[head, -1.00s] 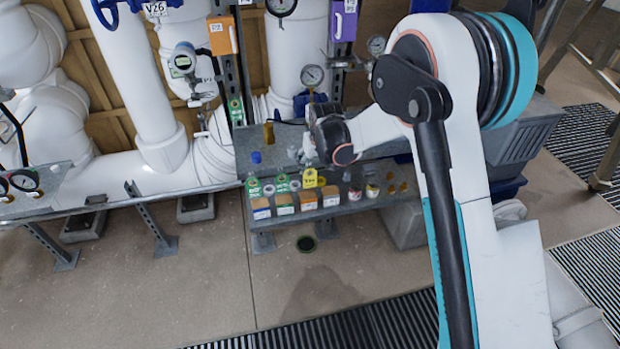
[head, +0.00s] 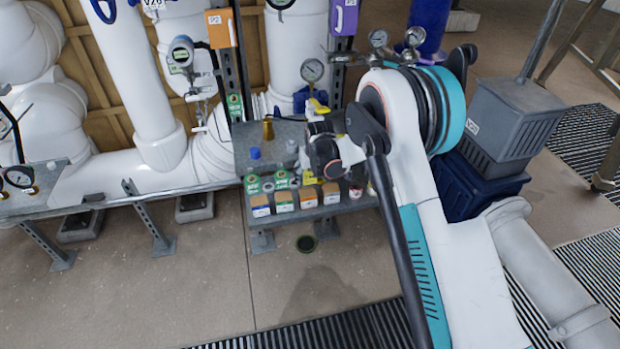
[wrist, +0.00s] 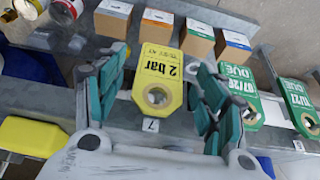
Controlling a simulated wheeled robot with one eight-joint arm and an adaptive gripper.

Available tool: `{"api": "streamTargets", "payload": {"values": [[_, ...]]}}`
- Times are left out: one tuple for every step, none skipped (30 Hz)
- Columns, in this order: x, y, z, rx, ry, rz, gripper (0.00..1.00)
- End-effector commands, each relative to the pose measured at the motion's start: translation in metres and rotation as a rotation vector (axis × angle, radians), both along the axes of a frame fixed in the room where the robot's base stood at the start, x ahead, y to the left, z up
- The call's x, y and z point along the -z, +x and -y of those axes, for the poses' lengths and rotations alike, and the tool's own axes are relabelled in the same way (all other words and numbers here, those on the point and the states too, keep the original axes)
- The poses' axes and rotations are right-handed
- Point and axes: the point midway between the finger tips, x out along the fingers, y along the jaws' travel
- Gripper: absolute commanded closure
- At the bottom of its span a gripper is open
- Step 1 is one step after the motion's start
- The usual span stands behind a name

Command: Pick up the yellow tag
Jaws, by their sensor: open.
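The yellow tag (wrist: 158,85) reads "2 bar" and has a round hole at its lower end in the wrist view. It lies between the two teal-padded fingers of my gripper (wrist: 160,92), which is open, with a gap on each side of the tag. In the head view a small yellow part of the tag (head: 309,178) shows at the shelf's front, beside my gripper (head: 328,168). The fingertips are mostly hidden there.
Green tags (wrist: 240,90) hang right of the yellow one. Small boxes (wrist: 190,35) stand on a lower shelf beyond it. A yellow handle (wrist: 33,137) is at lower left. A gauge (head: 312,70) and pipes rise behind the shelf; a grey bin (head: 505,118) stands right.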

Motion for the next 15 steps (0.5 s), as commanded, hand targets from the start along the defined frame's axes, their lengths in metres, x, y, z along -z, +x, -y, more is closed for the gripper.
{"api": "streamTargets", "payload": {"values": [[0.011, 0.004, -0.001, 0.000, 0.000, 0.000, 0.35], [0.015, 0.005, -0.002, 0.000, 0.000, 0.000, 0.35], [0.019, 0.007, -0.002, 0.000, 0.000, 0.000, 0.35], [0.021, 0.008, -0.003, 0.000, 0.000, 0.000, 0.35], [0.023, 0.009, -0.003, 0.000, 0.000, 0.000, 0.35], [0.024, 0.009, -0.003, 0.000, 0.000, 0.000, 0.35], [0.024, 0.009, -0.003, 0.000, 0.000, 0.000, 0.35], [0.023, 0.009, -0.003, 0.000, 0.000, 0.000, 0.35], [0.023, 0.009, -0.003, 0.000, 0.000, 0.000, 0.35], [0.023, 0.009, -0.003, 0.000, 0.000, 0.000, 0.35], [0.023, 0.009, -0.003, 0.000, 0.000, 0.000, 0.35], [0.023, 0.009, -0.003, 0.000, 0.000, 0.000, 0.37], [0.023, 0.009, -0.003, 0.000, 0.000, 0.000, 0.44], [0.023, 0.009, -0.003, 0.000, 0.000, 0.000, 0.48], [0.023, 0.009, -0.003, 0.000, 0.000, 0.000, 0.54]]}}
